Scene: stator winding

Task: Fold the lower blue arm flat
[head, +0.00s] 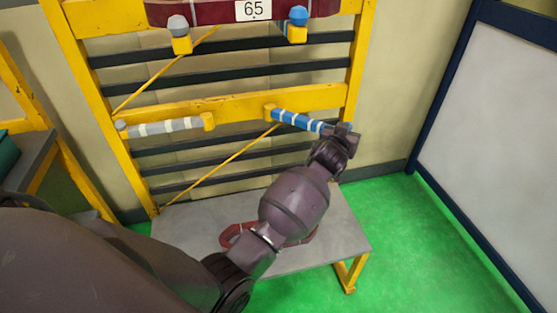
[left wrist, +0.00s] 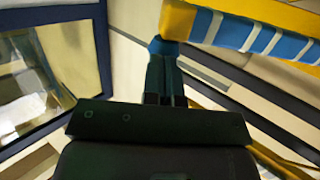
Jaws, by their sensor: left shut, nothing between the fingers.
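The lower blue arm (head: 297,120), striped blue and white, extends to the right from its yellow hinge block on the yellow rack's crossbar. It lies roughly along the crossbar; any small gap between them is hard to judge. It also shows at top right in the left wrist view (left wrist: 240,36). My left gripper (head: 346,132) is at the arm's outer end. In the left wrist view its shut, empty fingers (left wrist: 164,62) are close to the blue end cap (left wrist: 162,45); whether they touch is unclear. My right gripper is out of view.
Upper grey (head: 177,27) and blue (head: 298,17) arms stick out above, under a red piece marked 65. A grey bench (head: 335,225) holding a red part stands below. A blue-framed panel (head: 490,110) is at right.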

